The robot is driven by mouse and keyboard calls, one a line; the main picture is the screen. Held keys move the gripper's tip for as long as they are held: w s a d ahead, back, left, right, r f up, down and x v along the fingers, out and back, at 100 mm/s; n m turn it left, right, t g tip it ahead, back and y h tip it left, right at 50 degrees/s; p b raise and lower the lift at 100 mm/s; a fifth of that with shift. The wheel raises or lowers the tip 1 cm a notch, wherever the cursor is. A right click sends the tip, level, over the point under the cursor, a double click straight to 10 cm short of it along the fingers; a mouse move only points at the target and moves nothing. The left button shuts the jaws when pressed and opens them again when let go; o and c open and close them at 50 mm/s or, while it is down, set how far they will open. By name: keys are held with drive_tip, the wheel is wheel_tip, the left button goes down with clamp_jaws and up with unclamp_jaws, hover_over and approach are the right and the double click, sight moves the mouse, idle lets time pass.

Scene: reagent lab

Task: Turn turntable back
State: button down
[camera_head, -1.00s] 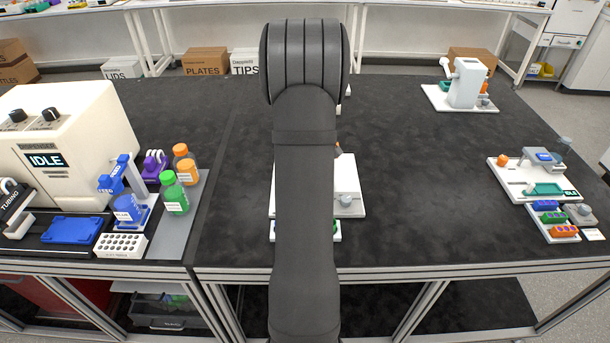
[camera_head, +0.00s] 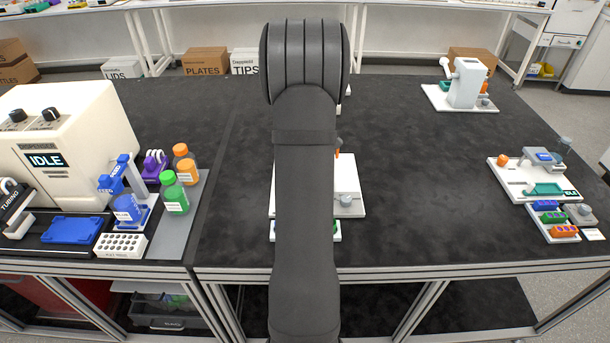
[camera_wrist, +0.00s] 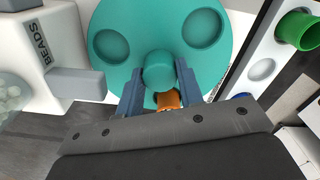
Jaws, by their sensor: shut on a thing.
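In the wrist view a round teal turntable (camera_wrist: 160,20) lies under my gripper, with shallow round recesses in its top. A raised teal knob (camera_wrist: 158,67) stands at its middle. My gripper (camera_wrist: 160,80) has one finger on each side of the knob and is shut on it. An orange piece (camera_wrist: 168,100) shows between the fingers just below the knob in the picture; most of it is hidden.
A white body marked BEADS (camera_wrist: 38,45) stands left of the turntable, with a grey block (camera_wrist: 78,84) beside it. A white rack (camera_wrist: 262,50) with a green cup (camera_wrist: 298,30) is at the right.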

drive_tip(key=shift+n, duration=1.2)
drive_tip(key=c, duration=1)
unclamp_jaws()
drive_tip(key=shift+o, duration=0.2)
wheel_tip(320, 180, up, 18)
drive_tip(key=shift+f, duration=0.25)
drive_tip(key=shift+f, duration=0.1)
wheel_tip(320, 180, down, 17)
drive_tip(key=shift+f, duration=0.15)
